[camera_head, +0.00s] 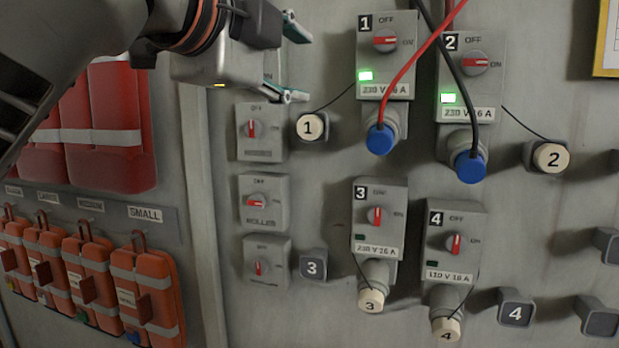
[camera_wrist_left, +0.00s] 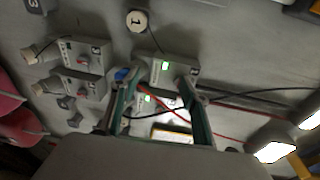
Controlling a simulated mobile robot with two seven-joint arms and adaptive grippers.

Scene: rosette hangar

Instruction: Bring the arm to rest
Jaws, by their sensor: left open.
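My left gripper (camera_head: 300,66) comes in from the upper left in the head view, in front of the panel wall. Its two green-edged fingers are spread apart with nothing between them. In the wrist view the left gripper (camera_wrist_left: 158,88) also shows open, with panel boxes behind the fingers. Whether it touches the wall cannot be told. My right gripper is not in view.
Socket box 1 (camera_head: 400,60) and box 2 (camera_head: 487,85) have green lights and blue plugs with red and black cables hanging in front. Box 3 (camera_head: 392,222) and box 4 (camera_head: 440,248) are capped. Orange bags (camera_head: 143,285) hang lower left.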

